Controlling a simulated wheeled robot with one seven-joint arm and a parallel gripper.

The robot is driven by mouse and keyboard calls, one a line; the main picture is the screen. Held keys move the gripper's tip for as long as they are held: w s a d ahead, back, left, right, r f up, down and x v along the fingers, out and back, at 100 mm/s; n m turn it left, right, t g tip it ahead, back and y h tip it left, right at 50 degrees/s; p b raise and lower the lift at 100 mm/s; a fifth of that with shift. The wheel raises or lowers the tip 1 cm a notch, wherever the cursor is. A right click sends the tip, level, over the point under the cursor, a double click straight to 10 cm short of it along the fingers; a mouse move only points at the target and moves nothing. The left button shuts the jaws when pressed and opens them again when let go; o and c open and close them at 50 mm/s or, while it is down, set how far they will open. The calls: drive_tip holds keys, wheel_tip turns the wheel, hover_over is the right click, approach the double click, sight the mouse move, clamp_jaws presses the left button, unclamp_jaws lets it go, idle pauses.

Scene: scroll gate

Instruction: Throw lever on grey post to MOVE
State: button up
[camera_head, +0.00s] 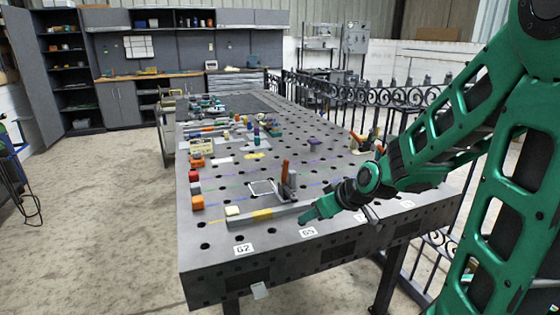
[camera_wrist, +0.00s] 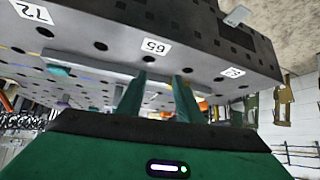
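A lever with an orange-brown handle (camera_head: 285,168) stands upright on a small grey post (camera_head: 289,187) near the front of the table in the head view. No MOVE marking is readable. My gripper (camera_head: 310,213) is low over the front of the table, to the right of and nearer than the post, apart from the lever. In the wrist view, my gripper (camera_wrist: 159,90) shows two green fingers spread apart with nothing between them. I cannot single out the lever for sure in the wrist view.
The grey perforated table (camera_head: 330,245) carries a long grey bar (camera_head: 285,212) with a yellow section, close to my gripper. A white square frame (camera_head: 262,187) lies left of the post. Red and orange blocks (camera_head: 197,202) line the left edge. An iron fence (camera_head: 340,95) runs behind.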

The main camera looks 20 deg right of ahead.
sight(286, 163)
drive_tip(key=w+a+r+n+t+y, duration=0.1)
drive_tip(key=w+a+r+t, duration=0.15)
drive_tip(key=w, duration=0.25)
drive_tip(key=w+a+r+t+y, duration=0.1)
drive_tip(key=w+a+t, duration=0.15)
drive_tip(key=w, duration=0.35)
drive_tip(key=w+d+r+m+t+h, duration=0.2)
drive_tip(key=w+d+t+h, duration=0.1)
drive_tip(key=w+d+m+t+h, duration=0.1)
drive_tip(key=d, duration=0.1)
drive_tip(key=shift+w+d+r+m+t, duration=0.15)
drive_tip(key=shift+w+r+m+t, duration=0.1)
drive_tip(key=shift+r+m+t, duration=0.15)
drive_tip(key=shift+w+f, duration=0.1)
drive_tip(key=shift+w, duration=1.45)
drive_tip(key=w, duration=0.7)
drive_tip(key=shift+w, duration=0.25)
clamp_jaws()
